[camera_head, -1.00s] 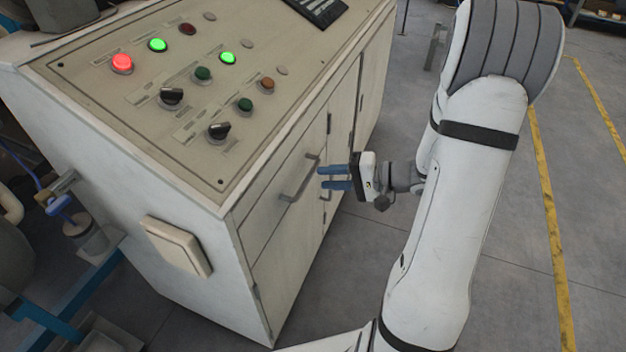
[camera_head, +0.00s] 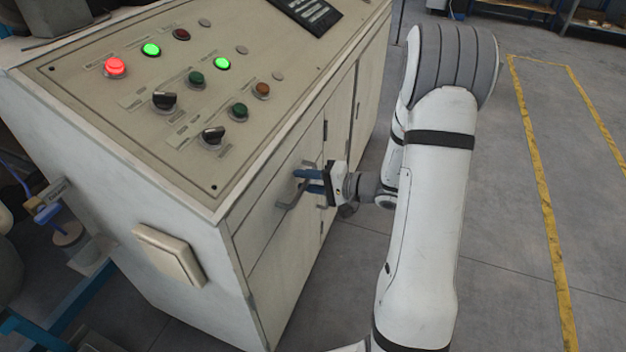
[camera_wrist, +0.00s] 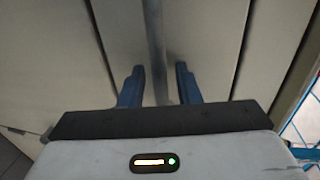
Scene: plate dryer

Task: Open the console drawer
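The console (camera_head: 130,180) is a pale cabinet with a sloped control panel on top. Its drawer front (camera_head: 262,222) is on the side below the panel and looks shut. The drawer handle (camera_head: 290,196) is a grey bar on that front. My gripper (camera_head: 311,181) is at the handle, with its blue fingers pointing at the drawer front. In the wrist view the fingers (camera_wrist: 160,84) stand apart, one on each side of the grey handle bar (camera_wrist: 154,40). Gaps show between the bar and the fingers, so the gripper is open around it.
Buttons and knobs, among them a lit red button (camera_head: 115,67), sit on the panel above. A pale box (camera_head: 170,254) sticks out from the console's near side. Grey floor (camera_head: 500,230) with yellow lines lies open to the right.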

